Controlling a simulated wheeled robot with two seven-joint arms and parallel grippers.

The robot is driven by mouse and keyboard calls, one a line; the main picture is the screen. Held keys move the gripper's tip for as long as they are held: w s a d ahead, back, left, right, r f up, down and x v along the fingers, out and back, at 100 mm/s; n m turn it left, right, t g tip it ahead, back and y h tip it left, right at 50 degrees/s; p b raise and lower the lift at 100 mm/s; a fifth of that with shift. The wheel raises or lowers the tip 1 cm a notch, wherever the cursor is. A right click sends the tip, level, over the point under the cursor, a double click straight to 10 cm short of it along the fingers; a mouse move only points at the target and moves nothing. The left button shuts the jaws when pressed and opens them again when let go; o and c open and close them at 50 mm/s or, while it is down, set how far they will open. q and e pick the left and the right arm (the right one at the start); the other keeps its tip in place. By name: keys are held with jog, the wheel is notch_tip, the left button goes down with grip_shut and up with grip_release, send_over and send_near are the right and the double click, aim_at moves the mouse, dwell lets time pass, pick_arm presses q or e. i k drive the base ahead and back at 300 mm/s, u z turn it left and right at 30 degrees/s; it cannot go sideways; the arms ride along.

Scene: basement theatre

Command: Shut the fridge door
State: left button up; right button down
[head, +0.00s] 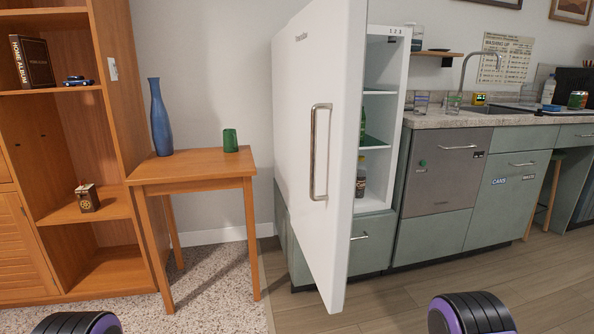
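The white fridge door (300,110) stands wide open in the head view. It swings out toward me, and its free edge is the near right one. Its outer face is toward me, with a vertical metal handle (320,150) near the free edge. The white fridge (400,90) stands behind and to the right, partly hidden by the door. Its open interior shows shelves with a green bottle and a dark bottle (361,177). Neither gripper is in view; only rounded black and purple parts of my arms show at the bottom edge.
A wooden table (190,170) with a blue vase (160,118) and a green cup (230,140) stands left of the door. A wooden shelf unit (128,60) is farther left. A counter (450,118) with a sink runs right. The floor before the door is clear.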

aim_at(328, 40)
jog(key=u, duration=1.4)
jog(key=i, duration=1.95)
jog(key=z, duration=1.35)
